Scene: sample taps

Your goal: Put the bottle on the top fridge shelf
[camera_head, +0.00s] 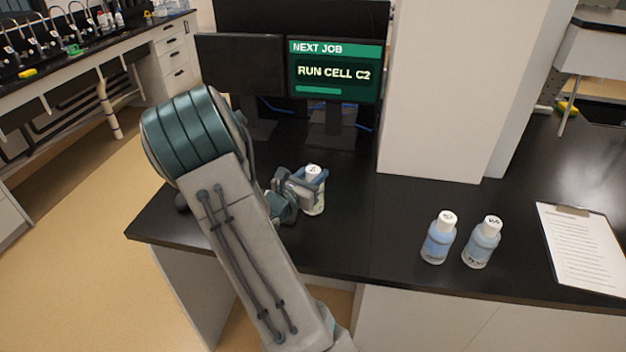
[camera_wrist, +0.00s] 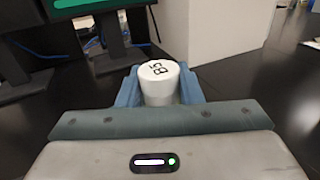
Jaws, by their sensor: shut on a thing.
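My gripper (camera_head: 301,186) is shut on a small bottle (camera_head: 315,199) with a white cap, at the black bench in front of the monitors. In the wrist view the bottle's white cap (camera_wrist: 159,82) shows a dark mark that looks like B5, between the two blue fingers of my gripper (camera_wrist: 160,90). The bottle looks upright. Most of its body is hidden by my fingers, and I cannot tell whether its base touches the bench. No fridge or fridge shelf can be made out in either view.
Two more white-capped bottles with bluish contents, one (camera_head: 438,238) and another (camera_head: 482,243), stand on the bench (camera_head: 400,205) to the right. A clipboard (camera_head: 584,246) lies beyond them. A white pillar (camera_head: 445,90) rises behind. A monitor (camera_head: 333,72) reads "RUN CELL C2".

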